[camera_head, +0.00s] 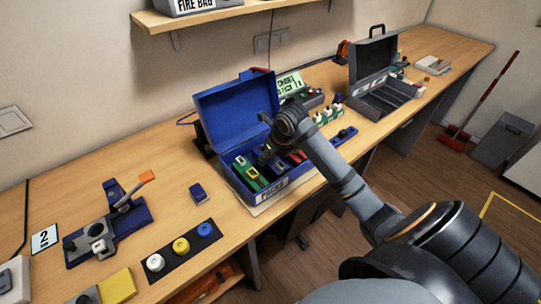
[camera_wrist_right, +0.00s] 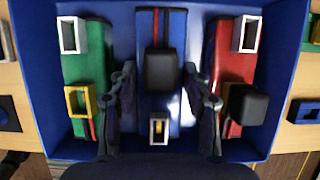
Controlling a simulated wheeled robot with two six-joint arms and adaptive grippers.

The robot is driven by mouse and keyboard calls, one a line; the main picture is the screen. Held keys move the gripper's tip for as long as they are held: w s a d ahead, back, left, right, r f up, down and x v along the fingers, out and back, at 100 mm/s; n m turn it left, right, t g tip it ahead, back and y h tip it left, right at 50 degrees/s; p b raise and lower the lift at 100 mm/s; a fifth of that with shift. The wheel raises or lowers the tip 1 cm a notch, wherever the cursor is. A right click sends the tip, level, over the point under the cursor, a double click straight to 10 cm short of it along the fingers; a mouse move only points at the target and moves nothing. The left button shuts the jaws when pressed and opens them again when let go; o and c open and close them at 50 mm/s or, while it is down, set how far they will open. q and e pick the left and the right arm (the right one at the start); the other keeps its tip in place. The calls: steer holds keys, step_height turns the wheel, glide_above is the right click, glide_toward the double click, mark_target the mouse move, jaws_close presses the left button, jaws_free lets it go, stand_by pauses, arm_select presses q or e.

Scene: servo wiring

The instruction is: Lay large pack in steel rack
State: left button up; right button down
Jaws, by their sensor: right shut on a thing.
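An open blue box (camera_head: 231,102) labelled "PACKS" stands on the bench, and its floor and walls fill the right wrist view (camera_wrist_right: 42,120). In it lie a green pack (camera_wrist_right: 88,70), a blue pack (camera_wrist_right: 160,28) with a red stripe, and a red pack (camera_wrist_right: 222,65). My right gripper (camera_head: 267,150) reaches down into the box. Its fingers (camera_wrist_right: 162,105) are on both sides of the blue pack in the middle, shut on it. The blue pack lies between the green and red ones. I cannot tell for certain which thing is the steel rack. My left gripper is not in view.
An open grey case (camera_head: 375,62) with bare compartments stands farther right. A green holder (camera_head: 328,115) with white parts lies between it and the box. A clamp fixture (camera_head: 105,230) and a black strip with round knobs (camera_head: 182,250) lie at left. A shelf (camera_head: 225,14) hangs above.

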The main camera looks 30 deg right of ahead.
steer(key=shift+f, duration=0.15)
steer(key=c, duration=0.6)
jaws_free()
